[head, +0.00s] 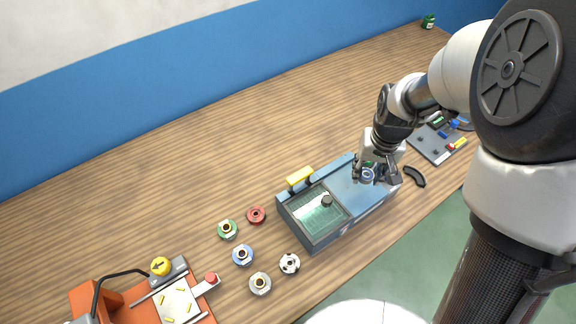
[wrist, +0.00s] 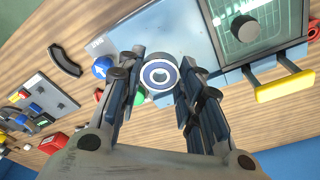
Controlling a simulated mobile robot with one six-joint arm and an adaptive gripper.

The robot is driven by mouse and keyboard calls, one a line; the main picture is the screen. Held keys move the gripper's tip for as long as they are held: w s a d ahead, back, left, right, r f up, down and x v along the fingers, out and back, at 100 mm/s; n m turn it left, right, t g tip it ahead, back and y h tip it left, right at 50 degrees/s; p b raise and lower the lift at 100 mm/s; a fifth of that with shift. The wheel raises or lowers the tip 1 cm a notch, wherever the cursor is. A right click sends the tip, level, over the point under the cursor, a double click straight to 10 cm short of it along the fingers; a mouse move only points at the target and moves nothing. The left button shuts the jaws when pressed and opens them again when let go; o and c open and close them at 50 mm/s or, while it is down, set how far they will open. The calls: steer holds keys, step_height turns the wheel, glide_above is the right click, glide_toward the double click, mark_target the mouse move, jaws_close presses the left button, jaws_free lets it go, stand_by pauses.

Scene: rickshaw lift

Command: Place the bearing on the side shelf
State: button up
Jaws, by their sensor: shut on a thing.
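The bearing (wrist: 159,74) is a pale ring with a dark blue band and a light centre, seen face-on in the wrist view. In the head view the bearing (head: 367,174) shows small and bluish at the fingertips. My gripper (head: 375,176) is shut on it, with one finger on each side, and it also shows in the wrist view (wrist: 161,70). The bearing is over the flat blue top (head: 343,180) beside the green-lit basin; this top may be the side shelf. I cannot tell whether the bearing touches the surface.
The basin (head: 318,212) has a yellow handle (head: 299,177) behind it and a dark knob. Several coloured hubs (head: 242,254) stand to the left, near an orange machine (head: 92,297). A black curved part (head: 414,177) and a grey parts tray (head: 432,146) are right.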

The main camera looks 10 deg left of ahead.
steer(key=w+a+r+n, duration=0.1)
steer(key=a+n, duration=0.1)
steer(key=a, duration=0.6)
steer(key=w+a+r+n, duration=0.1)
steer(key=a+r, duration=0.1)
steer(key=a, duration=0.6)
steer(key=r+n, duration=0.2)
steer(key=n, duration=0.1)
glide_above(255, 189)
steer(key=shift+y, duration=0.3)
step_height(255, 189, down, 20)
steer(key=b, duration=0.6)
steer(key=shift+s+d+r, duration=0.1)
steer(key=shift+s, duration=0.05)
steer(key=shift+f, duration=0.2)
steer(key=o, duration=1.2)
steer(key=shift+c, duration=0.2)
step_height(255, 189, up, 12)
steer(key=s+p, duration=0.1)
steer(key=p, duration=0.2)
steer(key=shift+d+r, duration=0.15)
steer(key=shift+d, duration=0.3)
